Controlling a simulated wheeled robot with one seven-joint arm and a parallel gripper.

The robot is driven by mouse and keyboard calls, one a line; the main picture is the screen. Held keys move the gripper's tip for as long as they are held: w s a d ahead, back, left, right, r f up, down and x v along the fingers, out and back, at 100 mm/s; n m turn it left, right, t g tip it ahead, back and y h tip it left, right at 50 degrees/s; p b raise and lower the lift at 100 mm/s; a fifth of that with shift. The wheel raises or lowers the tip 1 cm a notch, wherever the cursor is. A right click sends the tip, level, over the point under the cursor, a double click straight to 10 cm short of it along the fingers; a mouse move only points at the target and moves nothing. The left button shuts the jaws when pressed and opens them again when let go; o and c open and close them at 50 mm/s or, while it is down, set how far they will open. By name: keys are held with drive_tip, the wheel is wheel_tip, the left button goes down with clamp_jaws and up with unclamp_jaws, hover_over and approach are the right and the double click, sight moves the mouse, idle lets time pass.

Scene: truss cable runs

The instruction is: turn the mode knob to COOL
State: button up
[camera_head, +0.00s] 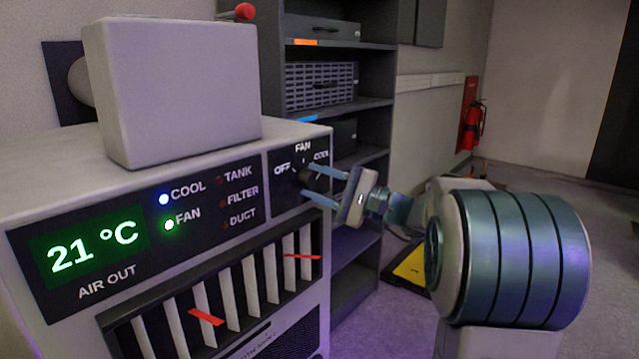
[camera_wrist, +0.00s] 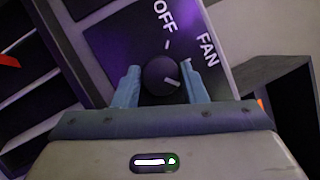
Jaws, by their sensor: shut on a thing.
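The mode knob (camera_wrist: 157,72) is a dark round knob on a black panel, with a white pointer line aimed to the lower right in the wrist view. OFF (camera_wrist: 165,15) is printed above it and FAN (camera_wrist: 208,48) to its upper right. The COOL label (camera_head: 321,156) shows in the head view, at the right of the knob panel; my gripper hides that area in the wrist view. My gripper (camera_wrist: 165,72) has one finger on each side of the knob and is shut on it.
The display (camera_head: 88,245) reads 21 °C. Vent slats (camera_head: 230,290) with red strips lie below. A dark shelf rack (camera_head: 375,130) stands close behind the unit.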

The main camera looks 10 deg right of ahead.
drive_tip(key=o, duration=1)
drive_tip(key=shift+c, duration=0.2)
drive_tip(key=v, duration=1.3)
drive_tip(key=shift+s+d, duration=0.25)
drive_tip(key=shift+d, duration=0.1)
drive_tip(key=shift+a, duration=0.1)
